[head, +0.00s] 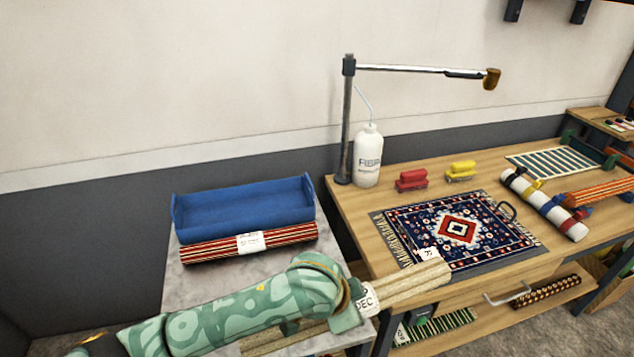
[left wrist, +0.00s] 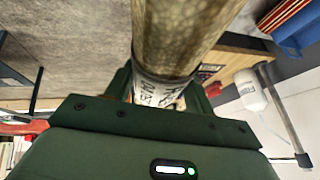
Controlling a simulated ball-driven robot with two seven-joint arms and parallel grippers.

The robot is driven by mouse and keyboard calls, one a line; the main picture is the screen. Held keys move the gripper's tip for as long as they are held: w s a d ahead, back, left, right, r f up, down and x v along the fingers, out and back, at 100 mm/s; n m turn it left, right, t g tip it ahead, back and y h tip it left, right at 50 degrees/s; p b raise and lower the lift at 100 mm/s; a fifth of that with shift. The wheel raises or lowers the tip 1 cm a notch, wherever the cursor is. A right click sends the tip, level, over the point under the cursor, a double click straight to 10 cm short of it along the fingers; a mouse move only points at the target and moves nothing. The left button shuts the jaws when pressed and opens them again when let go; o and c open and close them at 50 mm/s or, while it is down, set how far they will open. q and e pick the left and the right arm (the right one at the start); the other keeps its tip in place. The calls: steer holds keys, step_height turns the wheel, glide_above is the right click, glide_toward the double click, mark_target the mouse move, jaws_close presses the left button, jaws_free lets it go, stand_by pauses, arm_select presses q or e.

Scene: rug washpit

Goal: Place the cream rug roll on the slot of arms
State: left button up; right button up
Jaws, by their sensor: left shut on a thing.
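My left gripper (head: 350,310) is shut on the cream rug roll (head: 405,284), holding it near the front edges of the grey-topped stand and the wooden bench. The roll slants up to the right, and my gripper and forearm hide its middle. In the left wrist view the cream roll (left wrist: 178,40) runs between the green jaws (left wrist: 155,92), with a printed white label partly visible. At the top right of the head view, two dark arms (head: 513,10) stick out from the wall, cut by the frame edge; I cannot tell what they bear. My right gripper is not in view.
A red-striped roll (head: 275,241) lies before a blue tray (head: 245,208) on the stand (head: 180,285). The bench (head: 345,205) holds a patterned rug (head: 458,228), white bottle (head: 368,155), brushes (head: 411,180) and a strapped white roll (head: 545,203). A lamp-like jointed post (head: 347,120) rises behind.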

mark_target(358, 302)
arm_select(q)
steer(key=shift+n+t+y, duration=0.3)
steer(key=shift+n+t, duration=0.1)
steer(key=shift+n, duration=0.3)
steer(key=d+r, duration=0.1)
steer(key=r, duration=0.1)
steer(key=s+d+r+b, duration=0.1)
steer(key=d+r, duration=0.1)
steer(key=shift+s+d+r, duration=0.1)
steer(key=shift+s+r, duration=0.1)
steer(key=shift+r, duration=0.15)
steer(key=a+r+n+y+b, duration=0.1)
steer(key=a+n+y, duration=0.1)
steer(key=a+n, duration=0.2)
steer(key=a+r+n+y+b, duration=0.2)
steer(key=a+n, duration=0.3)
steer(key=a, duration=0.1)
steer(key=s+a+r+n+y+b, duration=0.1)
steer(key=a+r+n+y+b, duration=0.1)
steer(key=a, duration=0.4)
steer(key=shift+n+y, duration=0.5)
steer(key=shift+n, duration=0.9)
steer(key=a, duration=1.3)
steer(key=shift+a, duration=0.25)
steer(key=shift+s, duration=0.1)
